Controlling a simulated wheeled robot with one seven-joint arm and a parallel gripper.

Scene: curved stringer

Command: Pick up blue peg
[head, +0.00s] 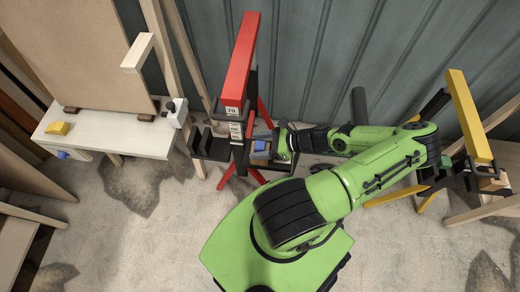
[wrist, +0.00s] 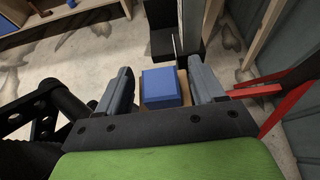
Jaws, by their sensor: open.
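A blue block, which looks like the blue peg (wrist: 163,86), is between the two grey fingers of my gripper (wrist: 160,75) in the wrist view. The fingers are open, with a narrow gap on each side of the peg. A tan wooden piece shows beside and behind the peg. In the head view, the peg (head: 260,146) is a small blue patch by the black rack, right of the red post, with my gripper (head: 270,146) at it. Its lower part is hidden.
A red beam (head: 240,65) stands tall close to my gripper. A yellow beam (head: 468,115) stands at right. Concrete floor is open at front left.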

